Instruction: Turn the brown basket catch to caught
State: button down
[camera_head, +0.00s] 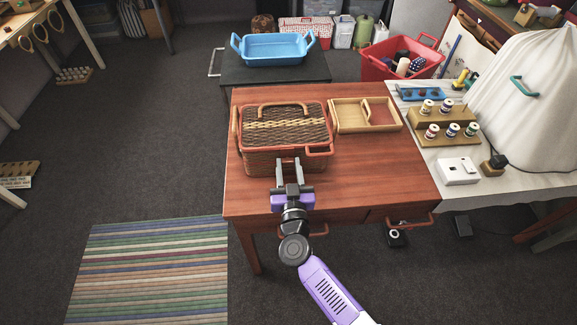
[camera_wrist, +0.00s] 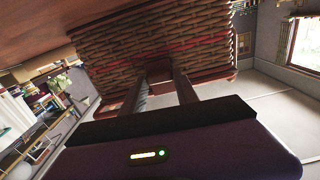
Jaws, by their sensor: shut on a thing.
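The brown wicker basket (camera_head: 285,126) stands on the left part of the wooden table, its lid down. It has a red-brown rim and a handle lying on the lid. My gripper (camera_head: 288,163) is at the basket's front, its two fingers at the middle of the front edge. In the wrist view the basket's woven wall (camera_wrist: 150,45) fills the top, and the fingers (camera_wrist: 160,82) are closed around a small brown piece at the rim, where the catch (camera_wrist: 159,73) sits. The fingers hide most of the catch, so its exact position cannot be told.
A light wooden tray (camera_head: 344,117) stands just right of the basket on the table (camera_head: 370,165). A blue tub (camera_head: 272,60) is on a dark stand behind. A red basket (camera_head: 387,67) and thread spool racks (camera_head: 428,141) are to the right. The table's front right is clear.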

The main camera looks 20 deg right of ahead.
jog(key=m+p, duration=0.1)
jog(key=m, duration=0.3)
jog(key=shift+d, duration=0.1)
jog(key=m, duration=0.4)
jog(key=shift+f+m, duration=0.1)
jog(key=shift+m, duration=0.2)
jog(key=m+b, duration=0.1)
jog(key=m, duration=0.3)
jog(key=shift+s+d+f+m, duration=0.1)
jog(key=shift+m, duration=0.2)
jog(key=m+b, duration=0.1)
jog(key=m, duration=0.3)
jog(key=shift+m, duration=0.3)
jog(key=c, duration=0.9)
grip_release()
